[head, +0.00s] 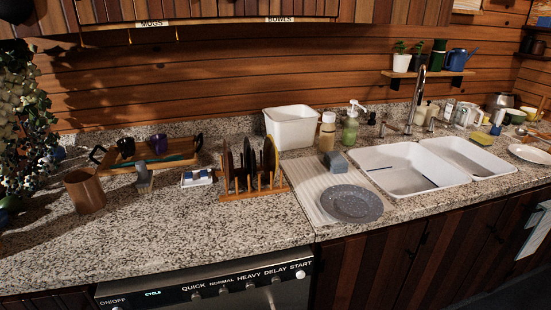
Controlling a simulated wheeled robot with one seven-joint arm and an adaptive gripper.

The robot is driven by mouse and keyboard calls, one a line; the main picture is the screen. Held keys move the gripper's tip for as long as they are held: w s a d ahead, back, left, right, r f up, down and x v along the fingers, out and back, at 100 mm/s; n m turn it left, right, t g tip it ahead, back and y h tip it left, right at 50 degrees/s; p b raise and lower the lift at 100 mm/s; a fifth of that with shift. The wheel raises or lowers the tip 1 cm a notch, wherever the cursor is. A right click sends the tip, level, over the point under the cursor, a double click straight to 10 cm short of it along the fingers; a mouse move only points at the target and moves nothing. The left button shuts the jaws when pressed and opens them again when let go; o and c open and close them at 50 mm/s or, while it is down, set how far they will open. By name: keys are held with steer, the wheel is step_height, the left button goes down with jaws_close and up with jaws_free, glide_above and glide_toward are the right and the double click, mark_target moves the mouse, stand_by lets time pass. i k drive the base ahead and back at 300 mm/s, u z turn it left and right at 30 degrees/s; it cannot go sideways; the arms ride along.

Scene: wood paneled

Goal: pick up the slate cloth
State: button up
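A small slate-grey folded or block-like item (336,161) lies on the pale ribbed drain mat, behind the dark grey plate; it may be the slate cloth, but I cannot tell whether it is cloth or sponge. A pale grey-blue cloth (536,230) hangs in front of the cabinet at the right edge, partly cut off by the frame. My gripper is not in view.
The dark plate (352,204) lies on the drain mat (313,190). A wooden rack (257,190) with upright plates stands to its left, a white tub (291,126) and bottles behind. The white double sink (402,168) is to the right. The front-left counter (180,235) is clear.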

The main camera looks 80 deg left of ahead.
mark_target(336, 163)
steer(key=u, duration=1.8)
